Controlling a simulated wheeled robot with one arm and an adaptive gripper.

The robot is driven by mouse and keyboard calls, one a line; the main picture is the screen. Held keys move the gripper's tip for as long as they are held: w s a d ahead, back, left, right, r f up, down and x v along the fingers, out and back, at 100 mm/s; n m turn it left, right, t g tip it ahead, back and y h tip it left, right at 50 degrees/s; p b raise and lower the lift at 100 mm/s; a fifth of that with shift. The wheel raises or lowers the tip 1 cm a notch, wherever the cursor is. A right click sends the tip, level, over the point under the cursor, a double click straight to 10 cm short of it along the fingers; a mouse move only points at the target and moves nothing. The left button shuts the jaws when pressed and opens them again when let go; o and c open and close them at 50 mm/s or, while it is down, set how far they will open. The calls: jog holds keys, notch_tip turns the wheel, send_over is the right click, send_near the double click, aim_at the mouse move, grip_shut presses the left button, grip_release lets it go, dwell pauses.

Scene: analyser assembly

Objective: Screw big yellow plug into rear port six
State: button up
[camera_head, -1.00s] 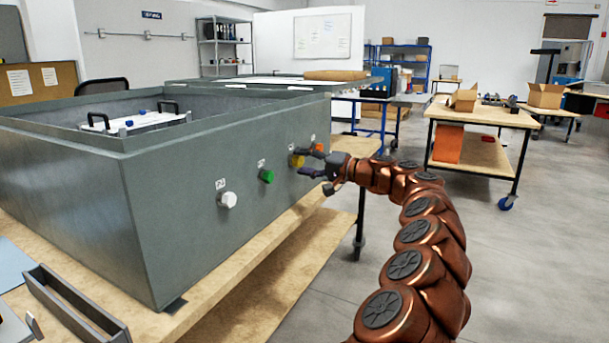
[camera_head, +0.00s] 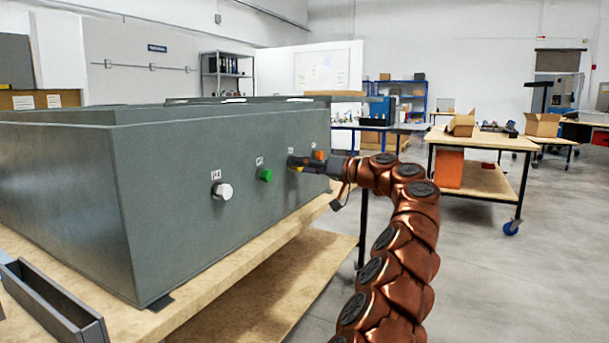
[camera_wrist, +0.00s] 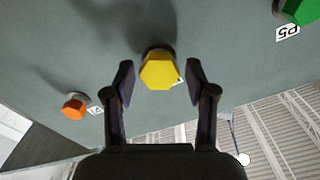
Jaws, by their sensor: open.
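The big yellow plug (camera_wrist: 158,72) sits at a port on the grey cabinet wall, its hexagonal head facing the wrist camera. In the head view it is mostly hidden by my gripper (camera_head: 297,163). In the wrist view my gripper (camera_wrist: 158,85) is open, with one finger on each side of the plug and a visible gap on both sides. A label behind the plug is mostly covered, so its number cannot be read. How far the plug is screwed in cannot be told.
On the same cabinet wall (camera_head: 150,200) are an orange plug (camera_head: 319,155), a green plug (camera_head: 266,175) and a white plug (camera_head: 222,191). The green plug's label reads P5 in the wrist view. A narrow grey tray (camera_head: 50,300) lies on the wooden bench (camera_head: 200,300).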

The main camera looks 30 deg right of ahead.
jog(key=shift+n+b, duration=0.85)
jog(key=shift+n, duration=1.75)
grip_shut()
jog(key=shift+m+p, duration=12)
jog(key=shift+p, duration=3.5)
